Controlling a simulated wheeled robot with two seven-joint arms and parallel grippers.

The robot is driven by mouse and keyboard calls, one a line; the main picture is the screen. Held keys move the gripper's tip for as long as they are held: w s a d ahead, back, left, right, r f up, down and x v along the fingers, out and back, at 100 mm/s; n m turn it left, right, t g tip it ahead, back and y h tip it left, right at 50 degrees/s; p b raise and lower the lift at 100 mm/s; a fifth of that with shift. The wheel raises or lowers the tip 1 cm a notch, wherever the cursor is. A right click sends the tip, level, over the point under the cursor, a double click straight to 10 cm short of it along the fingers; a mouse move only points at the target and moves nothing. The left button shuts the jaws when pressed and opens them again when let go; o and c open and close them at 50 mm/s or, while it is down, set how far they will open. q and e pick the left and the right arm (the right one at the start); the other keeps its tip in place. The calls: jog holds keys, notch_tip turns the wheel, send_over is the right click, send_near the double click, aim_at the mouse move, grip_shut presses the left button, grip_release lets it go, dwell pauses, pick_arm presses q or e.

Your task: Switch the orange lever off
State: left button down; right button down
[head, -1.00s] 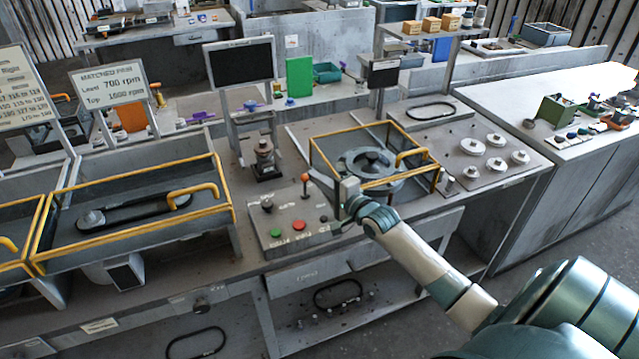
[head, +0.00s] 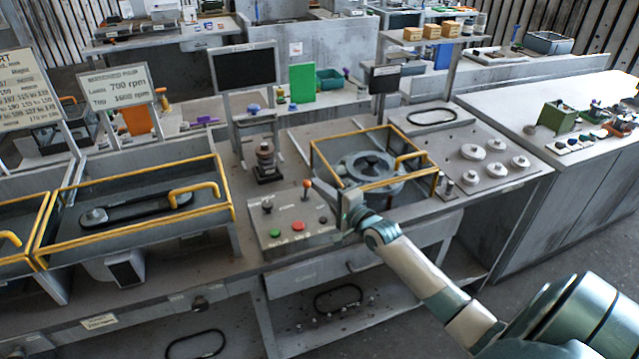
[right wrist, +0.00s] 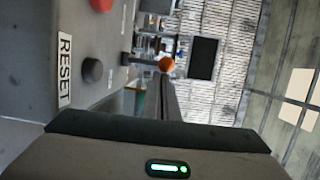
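The orange lever is a small orange ball knob (head: 306,184) on a short stem, standing at the back of the grey control box (head: 262,238). In the head view the stem looks roughly upright. My right gripper (head: 318,186) reaches in from the right, its fingertips close beside the knob. In the right wrist view the fingers look closed together, and the orange knob (right wrist: 166,64) shows just past their tips. I cannot tell whether they touch it. No object shows between the fingers. My left gripper is out of view.
In the wrist view a RESET label (right wrist: 65,70) sits close to the gripper. A small post fixture (head: 266,160) stands behind the box.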

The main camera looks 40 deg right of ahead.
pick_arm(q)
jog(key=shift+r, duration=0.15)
pick_arm(e)
jog(key=shift+s+a+f, duration=0.15)
jog(key=shift+s+f, duration=0.15)
dwell(0.3)
jog(key=shift+s+f, duration=0.1)
